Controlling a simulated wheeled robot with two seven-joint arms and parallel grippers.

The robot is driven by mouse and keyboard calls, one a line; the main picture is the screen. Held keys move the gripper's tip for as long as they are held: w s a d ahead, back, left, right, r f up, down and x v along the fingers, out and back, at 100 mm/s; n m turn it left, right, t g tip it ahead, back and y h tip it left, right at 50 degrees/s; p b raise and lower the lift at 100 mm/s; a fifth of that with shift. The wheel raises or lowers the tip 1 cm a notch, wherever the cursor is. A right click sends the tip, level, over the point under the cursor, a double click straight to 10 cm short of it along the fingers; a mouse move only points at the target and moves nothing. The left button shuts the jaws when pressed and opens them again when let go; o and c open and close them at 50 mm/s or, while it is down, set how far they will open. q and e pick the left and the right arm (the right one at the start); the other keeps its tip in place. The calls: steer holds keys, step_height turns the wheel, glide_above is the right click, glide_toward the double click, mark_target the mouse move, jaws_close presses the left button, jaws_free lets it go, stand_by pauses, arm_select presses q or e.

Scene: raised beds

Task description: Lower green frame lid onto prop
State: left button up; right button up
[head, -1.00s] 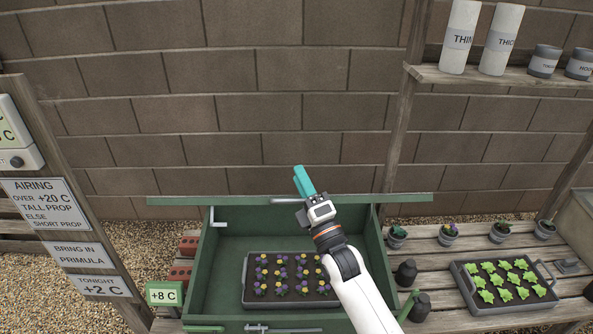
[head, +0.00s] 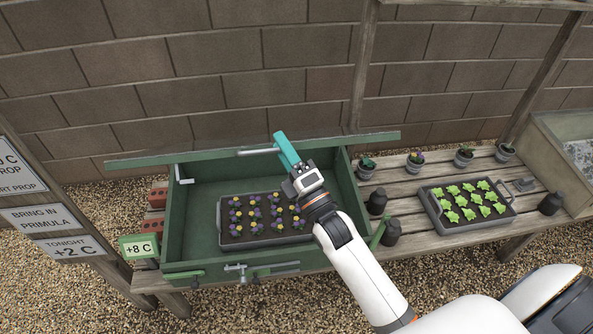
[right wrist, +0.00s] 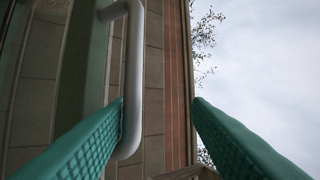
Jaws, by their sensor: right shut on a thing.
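The green frame lid (head: 200,153) stands raised and shows nearly edge-on as a long bar above the back of the green cold frame (head: 192,267). My right gripper (head: 286,150), with teal fingers, is shut on the lid's grey handle (head: 256,151). In the right wrist view the handle (right wrist: 134,80) lies against the left finger; the fingertips (right wrist: 157,105) look apart. A small grey bracket-like part (head: 183,174) is at the frame's inner left. A metal fitting (head: 240,269) is on the front. I cannot tell which part is the prop. My left gripper is not in view.
A tray of purple flowers (head: 225,243) sits inside the frame. A tray of green seedlings (head: 437,218), dark pots (head: 391,233) and small plants stand on the slatted bench to the right.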

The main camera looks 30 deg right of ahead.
steer(key=w+f+b+v, duration=0.1)
steer(key=b+v, duration=0.3)
steer(key=v, duration=0.9)
steer(key=shift+s+d+f, duration=0.3)
steer(key=shift+d+f, duration=0.05)
steer(key=shift+f, duration=0.05)
stand_by(0.5)
